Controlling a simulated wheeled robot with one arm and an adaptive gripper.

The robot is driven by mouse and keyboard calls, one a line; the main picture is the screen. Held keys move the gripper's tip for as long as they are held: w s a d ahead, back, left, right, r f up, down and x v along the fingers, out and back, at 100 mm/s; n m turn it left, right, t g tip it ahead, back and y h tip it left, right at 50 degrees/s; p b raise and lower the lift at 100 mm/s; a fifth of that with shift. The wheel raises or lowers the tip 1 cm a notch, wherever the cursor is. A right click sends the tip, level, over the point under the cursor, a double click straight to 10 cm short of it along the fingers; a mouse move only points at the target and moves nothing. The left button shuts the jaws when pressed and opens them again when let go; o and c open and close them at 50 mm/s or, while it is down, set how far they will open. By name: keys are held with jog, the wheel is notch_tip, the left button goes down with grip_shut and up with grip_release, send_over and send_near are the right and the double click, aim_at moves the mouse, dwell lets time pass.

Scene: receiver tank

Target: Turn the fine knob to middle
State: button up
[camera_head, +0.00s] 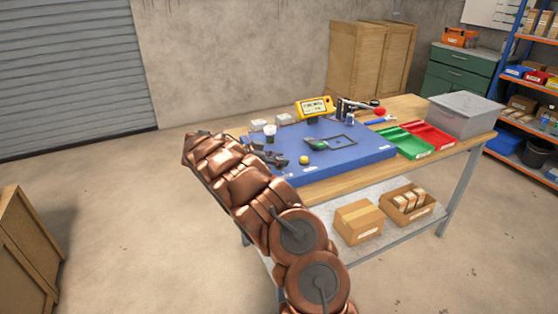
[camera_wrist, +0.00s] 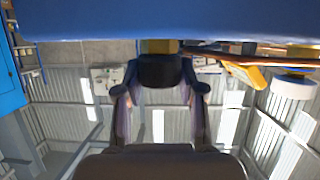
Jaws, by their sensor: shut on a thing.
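In the wrist view my gripper (camera_wrist: 161,84) has its two fingers on either side of a dark round knob (camera_wrist: 163,71), shut on it. A yellow part (camera_wrist: 159,46) shows just behind the knob, against a blue surface (camera_wrist: 160,20). I cannot read any marking or pointer on the knob, so its turned position cannot be told. In the head view my gripper (camera_head: 279,159) is small and dark at the left part of the blue slab (camera_head: 355,160) on the bench. The held knob cannot be made out there.
A yellow round piece (camera_head: 304,160) sits just right of my gripper. A yellow meter (camera_head: 315,107) stands at the slab's back. White-topped containers (camera_head: 270,131) are behind my gripper. Green (camera_head: 402,142) and red (camera_head: 430,137) trays and a grey bin (camera_head: 462,114) are at right.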

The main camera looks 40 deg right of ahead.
jog(key=shift+s+f+b, duration=0.1)
jog(key=shift+f+b, duration=0.15)
jog(key=shift+b, duration=0.4)
jog(key=n+t+b, duration=0.1)
jog(key=t+b, duration=0.1)
jog(key=b, duration=0.3)
jog(key=shift+f+n+h+b, duration=0.1)
jog(key=shift+n+h+b, duration=0.2)
jog(key=shift+n+h, duration=0.1)
